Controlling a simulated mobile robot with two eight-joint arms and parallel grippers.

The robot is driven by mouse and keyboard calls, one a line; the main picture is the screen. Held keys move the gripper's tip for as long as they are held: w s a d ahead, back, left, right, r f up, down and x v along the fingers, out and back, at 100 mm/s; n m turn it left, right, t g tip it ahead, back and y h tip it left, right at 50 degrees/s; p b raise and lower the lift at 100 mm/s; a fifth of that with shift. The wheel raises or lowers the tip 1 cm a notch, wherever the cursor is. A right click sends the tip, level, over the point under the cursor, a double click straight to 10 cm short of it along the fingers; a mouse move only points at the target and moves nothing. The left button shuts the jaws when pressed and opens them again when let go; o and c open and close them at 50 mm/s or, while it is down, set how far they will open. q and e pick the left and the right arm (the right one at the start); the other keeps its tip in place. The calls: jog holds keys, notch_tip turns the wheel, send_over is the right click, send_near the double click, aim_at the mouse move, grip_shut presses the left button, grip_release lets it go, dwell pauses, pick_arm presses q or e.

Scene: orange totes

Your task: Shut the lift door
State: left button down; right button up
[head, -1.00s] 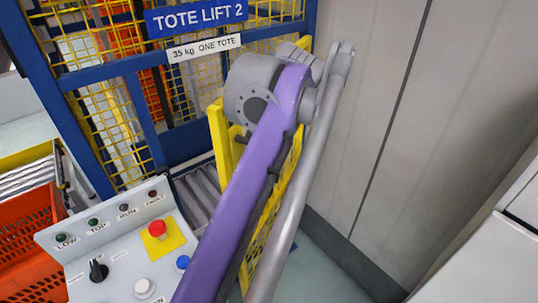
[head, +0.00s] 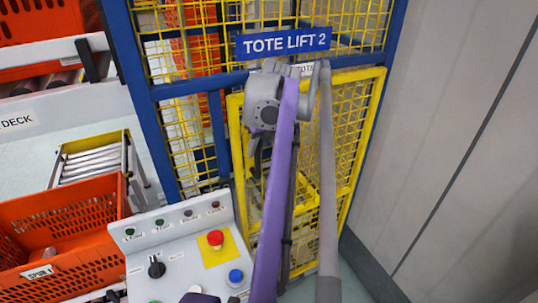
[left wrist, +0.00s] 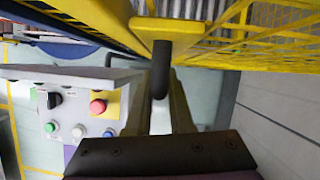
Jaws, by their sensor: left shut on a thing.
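The lift door (head: 368,135) is a yellow-framed mesh panel below the blue TOTE LIFT 2 sign (head: 287,41). It stands across the front of the blue-framed lift, close to it. I cannot tell whether it sits flush. In the left wrist view the yellow door (left wrist: 265,55) fills the upper right. My left gripper (left wrist: 160,92) is shut on the dark door handle (left wrist: 161,68), a bar between the two fingers. In the head view my purple and grey arm hides the handle and part of the door. My right gripper is not in view.
A grey control panel (head: 178,262) with a red stop button (head: 215,239) stands close to the left of my arm. An orange tote (head: 70,235) is farther left by a roller conveyor (head: 92,163). A grey wall (head: 450,120) bounds the right side.

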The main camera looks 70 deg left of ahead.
pick_arm(q)
jog(key=shift+a+r, duration=0.1)
jog(key=shift+a, duration=0.65)
jog(key=shift+s, duration=0.1)
jog(key=c, duration=1.1)
grip_release()
jog(key=o, duration=0.3)
jog(key=shift+a, duration=0.25)
jog(key=shift+d, duration=0.2)
jog(key=v, duration=1)
jog(key=shift+r+p, duration=0.3)
jog(key=shift+p, duration=0.05)
jog(key=shift+s, duration=0.1)
